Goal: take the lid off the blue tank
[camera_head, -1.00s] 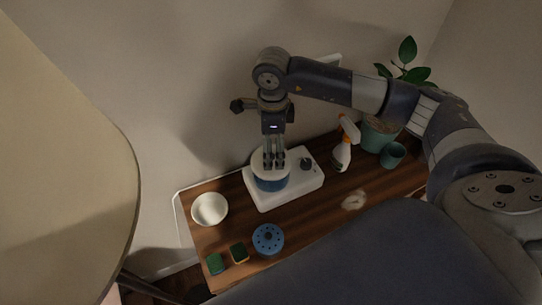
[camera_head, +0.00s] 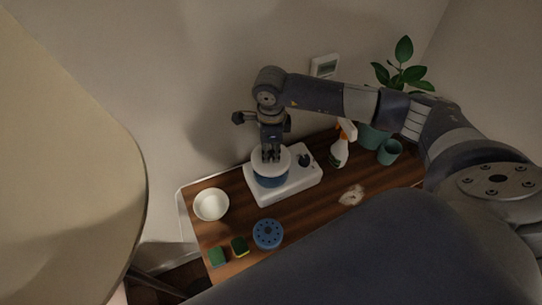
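The blue tank (camera_head: 269,181) sits on a white appliance on the wooden table. Its pale round lid (camera_head: 284,166) lies over its top, and I cannot tell whether there is a gap under it. My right gripper (camera_head: 271,159) points straight down at the middle of the lid. Its fingers are close together and look shut on the lid's centre, and they hide whatever they hold there. My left gripper is not in view.
A white bowl (camera_head: 211,205) stands left of the appliance (camera_head: 290,187). A blue disc with holes (camera_head: 267,234) and two sponges (camera_head: 239,246) lie in front. A spray bottle (camera_head: 339,153), a teal cup (camera_head: 389,152) and a plant (camera_head: 403,73) stand right.

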